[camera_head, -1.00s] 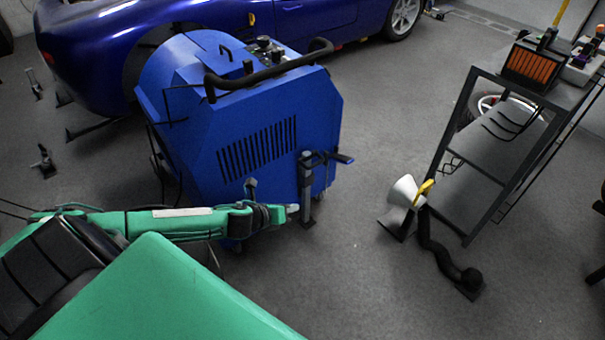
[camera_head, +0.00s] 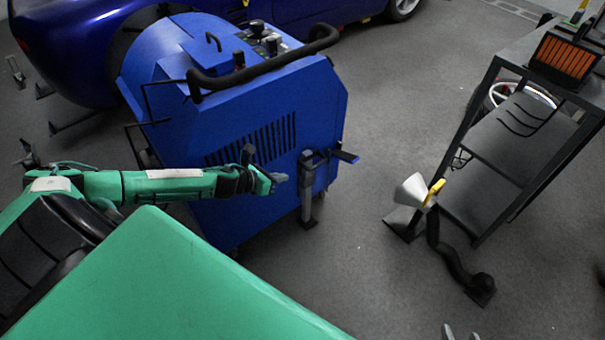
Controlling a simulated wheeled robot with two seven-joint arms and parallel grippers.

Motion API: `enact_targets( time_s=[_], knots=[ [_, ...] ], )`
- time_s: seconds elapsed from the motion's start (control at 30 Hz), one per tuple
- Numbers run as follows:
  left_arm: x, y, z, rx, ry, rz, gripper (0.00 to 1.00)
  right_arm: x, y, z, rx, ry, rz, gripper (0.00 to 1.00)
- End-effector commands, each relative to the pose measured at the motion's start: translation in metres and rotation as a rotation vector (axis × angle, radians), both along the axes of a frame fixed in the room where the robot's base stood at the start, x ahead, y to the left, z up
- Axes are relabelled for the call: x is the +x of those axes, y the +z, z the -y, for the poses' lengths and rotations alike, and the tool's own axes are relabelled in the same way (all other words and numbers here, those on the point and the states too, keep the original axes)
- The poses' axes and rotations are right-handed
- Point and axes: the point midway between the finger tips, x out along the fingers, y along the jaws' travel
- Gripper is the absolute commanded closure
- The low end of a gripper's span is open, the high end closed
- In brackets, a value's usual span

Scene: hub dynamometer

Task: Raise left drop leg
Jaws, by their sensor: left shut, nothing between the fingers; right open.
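The visible drop leg (camera_head: 307,190) is a dark upright post with a foot at the near right corner of the blue dynamometer (camera_head: 185,120). I cannot tell whether the foot touches the floor. No other drop leg shows clearly. My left gripper (camera_head: 280,178) is shut and empty, just left of the post and slightly below the lever; contact cannot be told. My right gripper (camera_head: 461,333) is open at the bottom edge, mostly cut off, far from the leg.
A white cone on a black hose (camera_head: 408,190) stands on the floor at right. A dark shelf cart (camera_head: 520,130) is behind it. A blue car (camera_head: 70,50) is at the back left. The floor between dynamometer and hose is clear.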

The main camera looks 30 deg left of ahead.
Motion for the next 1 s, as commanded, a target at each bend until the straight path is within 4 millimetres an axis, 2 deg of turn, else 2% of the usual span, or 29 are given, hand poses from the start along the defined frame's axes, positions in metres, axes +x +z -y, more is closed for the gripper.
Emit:
enact_targets(
  time_s=[0.27,0.47,0.7,1.0],
  knots=[
    [0.000,-0.025,0.000,-0.001,0.001,0.000,1.00,0.031,0.017,-0.024,0.097,0.023,0.296,0.57],
    [0.000,-0.045,0.000,-0.001,0.001,0.000,1.00,0.046,0.048,-0.043,0.202,0.036,0.592,0.57],
    [0.000,-0.064,0.000,-0.001,0.001,0.000,1.00,0.043,0.085,-0.054,0.323,0.037,0.899,0.57],
    [0.000,-0.071,0.000,-0.001,0.001,0.000,1.00,0.033,0.106,-0.056,0.391,0.031,1.060,0.57]
  ],
)
